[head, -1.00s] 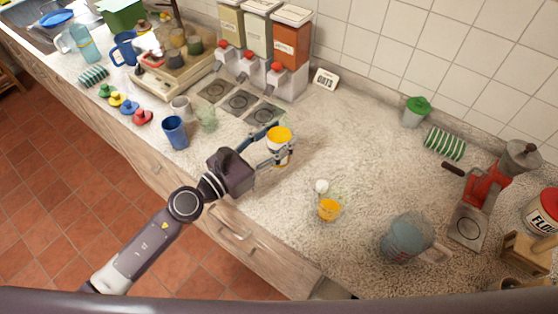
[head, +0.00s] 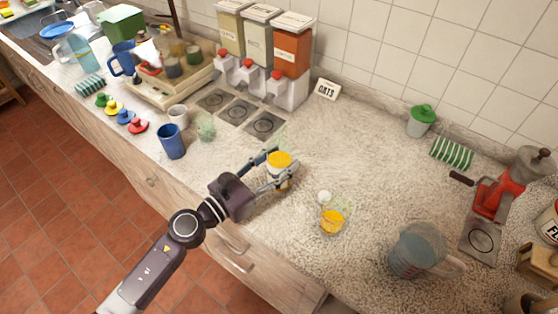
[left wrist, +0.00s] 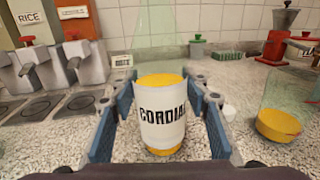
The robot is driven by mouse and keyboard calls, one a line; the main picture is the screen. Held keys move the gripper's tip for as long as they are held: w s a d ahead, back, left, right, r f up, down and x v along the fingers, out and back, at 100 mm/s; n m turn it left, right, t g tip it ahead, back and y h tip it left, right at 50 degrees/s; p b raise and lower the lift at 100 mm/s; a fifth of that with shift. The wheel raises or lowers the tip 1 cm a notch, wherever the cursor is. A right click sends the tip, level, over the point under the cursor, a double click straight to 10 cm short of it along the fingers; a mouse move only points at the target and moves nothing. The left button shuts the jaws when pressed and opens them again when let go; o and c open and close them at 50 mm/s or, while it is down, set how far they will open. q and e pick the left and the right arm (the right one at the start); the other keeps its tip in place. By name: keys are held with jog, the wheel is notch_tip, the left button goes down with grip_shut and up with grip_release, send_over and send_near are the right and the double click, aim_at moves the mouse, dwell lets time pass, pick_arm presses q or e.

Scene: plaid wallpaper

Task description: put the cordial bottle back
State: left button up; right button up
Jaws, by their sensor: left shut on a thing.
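The cordial bottle (left wrist: 162,125) is clear glass with yellow liquid and a white label reading CORDIAL; its clear neck rises above. In the head view the bottle (head: 280,166) is over the counter near its front edge, upright. My left gripper (head: 280,172) is shut on it, with a finger on each side; in the left wrist view the gripper (left wrist: 162,120) flanks the label. I cannot tell whether the bottle's base touches the counter. My right gripper is not in view.
A glass with yellow liquid (head: 333,220) stands just right of the bottle, with a small white ball-like thing (head: 324,197) beside it. A pitcher (head: 418,252) is farther right. A blue cup (head: 171,142) stands left. Dispensers (head: 272,80) are behind. The counter's middle (head: 365,145) is clear.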

pick_arm(q)
jog(key=o, duration=1.6)
jog(key=shift+o, duration=0.2)
jog(key=shift+r, duration=0.15)
jog(key=shift+s+a, duration=0.15)
jog(key=shift+a, duration=0.05)
jog(key=b+v, duration=0.4)
jog(key=v, duration=0.6)
jog(key=shift+s+a+b, duration=0.35)
jog(key=shift+s+a, duration=0.15)
jog(key=shift+r, duration=0.1)
